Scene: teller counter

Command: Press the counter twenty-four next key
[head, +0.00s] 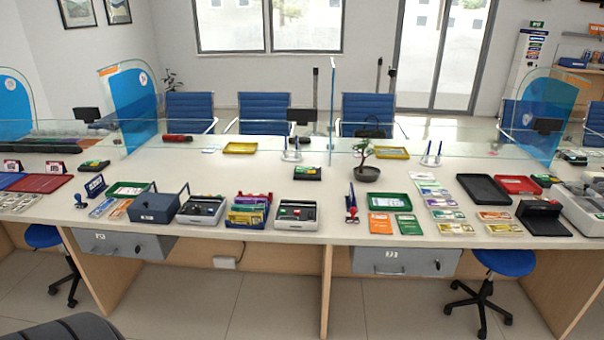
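No key that I can read as counter twenty-four shows in the head view; labels are too small. Two grey-white desk units with dark tops and small coloured parts, a left one (203,209) and a right one (297,215), stand near the front edge of the long counter (265,178). Small dark pads lie farther back: one in the middle (307,174), one at the left (94,167) and one at the right (546,181). I cannot tell which of these carries the key. Neither of my grippers is in view.
A glass screen (240,135) runs along the counter, with blue chairs (190,110) behind it. Blue stools (503,262) stand below. The middle surface is mostly clear.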

